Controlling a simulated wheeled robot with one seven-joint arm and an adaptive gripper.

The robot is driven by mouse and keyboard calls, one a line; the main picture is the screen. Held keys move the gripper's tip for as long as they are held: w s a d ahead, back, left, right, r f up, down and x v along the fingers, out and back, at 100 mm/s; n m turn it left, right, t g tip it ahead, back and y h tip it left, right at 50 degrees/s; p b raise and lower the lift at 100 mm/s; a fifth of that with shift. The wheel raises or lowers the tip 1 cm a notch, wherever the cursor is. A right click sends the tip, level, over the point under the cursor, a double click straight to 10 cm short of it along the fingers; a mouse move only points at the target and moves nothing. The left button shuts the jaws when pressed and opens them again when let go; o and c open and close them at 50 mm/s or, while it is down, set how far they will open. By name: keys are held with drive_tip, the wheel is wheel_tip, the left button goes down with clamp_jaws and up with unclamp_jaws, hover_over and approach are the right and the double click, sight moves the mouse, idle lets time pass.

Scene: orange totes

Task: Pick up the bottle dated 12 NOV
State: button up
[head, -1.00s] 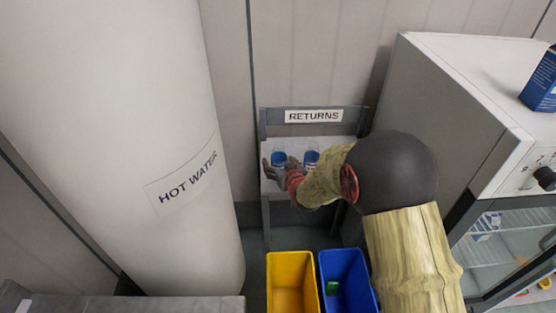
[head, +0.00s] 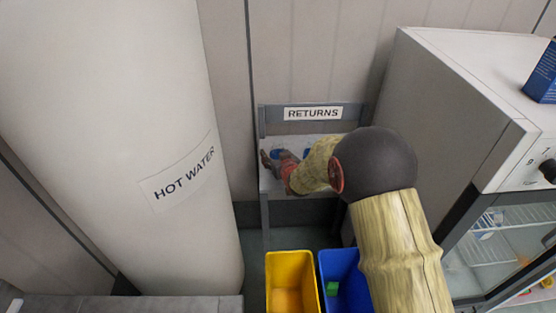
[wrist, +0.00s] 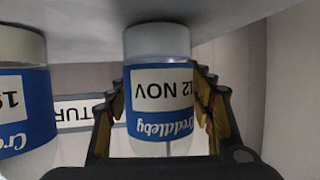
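The bottle dated 12 NOV (wrist: 158,120) is white with a blue label and shows upside down in the wrist view. My gripper (wrist: 160,92) has one finger on each side of it, with narrow gaps visible, so it looks open around the bottle. In the head view, my gripper (head: 271,160) is at the left bottle on the white returns shelf (head: 327,141) and mostly covers it. A second similar bottle (wrist: 24,110) stands beside it; its date is cut off. In the head view my arm largely hides this bottle (head: 308,153).
A RETURNS sign (head: 313,113) is at the shelf's back. A yellow bin (head: 291,257) and a blue bin (head: 336,262) stand below in front. A hot water tank (head: 130,130) is at left, and a glass-doored cabinet (head: 455,120) at right.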

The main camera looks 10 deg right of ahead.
drive_tip(key=c, duration=1)
drive_tip(key=shift+c, duration=0.2)
drive_tip(key=shift+r, duration=0.15)
drive_tip(key=shift+r+p, duration=0.8)
drive_tip(key=shift+r, duration=0.5)
drive_tip(key=s+r+p, duration=0.1)
drive_tip(key=r, duration=0.1)
drive_tip(key=s+r+p, duration=0.1)
drive_tip(key=s+r, duration=0.3)
drive_tip(key=shift+d+r+p, duration=0.15)
drive_tip(key=shift+r+p, duration=0.1)
drive_tip(key=shift+p, duration=0.15)
drive_tip(key=shift+c, duration=0.2)
drive_tip(key=p, duration=0.3)
approach(277, 141)
drive_tip(key=shift+v, duration=1.15)
